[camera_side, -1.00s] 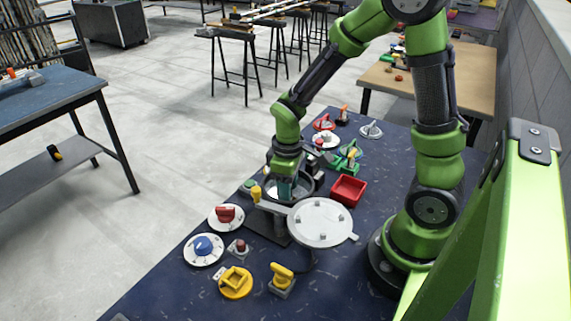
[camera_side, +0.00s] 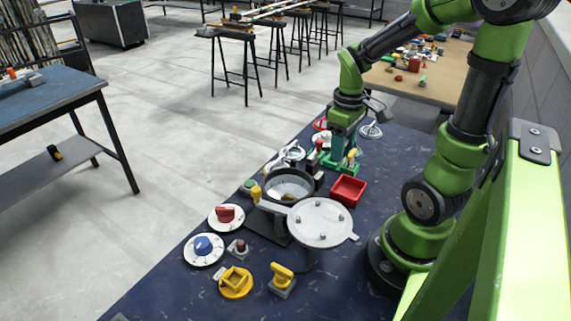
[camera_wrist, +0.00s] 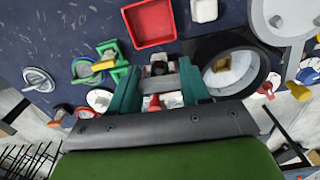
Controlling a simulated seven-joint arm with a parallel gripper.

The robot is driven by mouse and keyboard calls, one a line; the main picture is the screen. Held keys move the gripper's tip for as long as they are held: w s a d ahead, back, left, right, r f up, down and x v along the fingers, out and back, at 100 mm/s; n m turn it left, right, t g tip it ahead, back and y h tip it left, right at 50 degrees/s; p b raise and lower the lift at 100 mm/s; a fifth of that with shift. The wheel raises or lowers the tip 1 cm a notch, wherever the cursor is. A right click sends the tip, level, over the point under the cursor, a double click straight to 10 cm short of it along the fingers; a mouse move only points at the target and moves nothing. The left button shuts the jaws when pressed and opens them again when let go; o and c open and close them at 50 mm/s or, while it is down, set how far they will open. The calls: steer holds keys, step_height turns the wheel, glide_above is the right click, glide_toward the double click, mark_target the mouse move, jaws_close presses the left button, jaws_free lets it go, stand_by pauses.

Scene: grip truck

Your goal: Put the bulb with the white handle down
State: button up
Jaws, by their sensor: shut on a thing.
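My gripper (camera_side: 337,160) is low over the far part of the table, beside a green fixture (camera_side: 353,158). In the wrist view my gripper (camera_wrist: 160,78) has its two green fingers closed on a pale, whitish-grey piece (camera_wrist: 158,85). It looks like the white handle of the bulb. The bulb itself is hidden or too small to make out, and I cannot tell whether it touches the table. The side view hides the held piece behind the fingers.
A round dark-rimmed pot (camera_side: 270,190) stands open with a small yellowish thing inside; its round grey lid (camera_side: 320,232) is beside it. A red tray (camera_side: 348,190) is close to my gripper. Dials (camera_side: 203,249) and yellow parts (camera_side: 235,284) are at the front. Bare table lies right of the tray.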

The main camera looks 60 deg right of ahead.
steer(key=shift+n, duration=0.4)
steer(key=s+f, duration=0.2)
steer(key=f, duration=0.1)
steer(key=s+f, duration=0.1)
steer(key=f, duration=0.1)
steer(key=shift+d, duration=0.4)
glide_above(348, 194)
steer(key=shift+f, duration=2.2)
steer(key=shift+f, duration=0.1)
steer(key=o, duration=1.1)
step_height(348, 194, up, 12)
steer(key=w+a+r+m+t, duration=0.1)
steer(key=a+r+t, duration=0.1)
steer(key=a, duration=0.3)
steer(key=w+a+r+m+t+y, duration=0.1)
steer(key=w+a+r+t, duration=0.1)
steer(key=a+r, duration=0.2)
steer(key=w+a+r+m+t+y, duration=0.1)
steer(key=a+r+m+t, duration=0.1)
steer(key=a, duration=0.6)
steer(key=shift+w+a+r+t, duration=0.15)
steer(key=shift+w+r+t, duration=0.2)
steer(key=shift+r+t, duration=0.35)
steer(key=shift+r, duration=0.1)
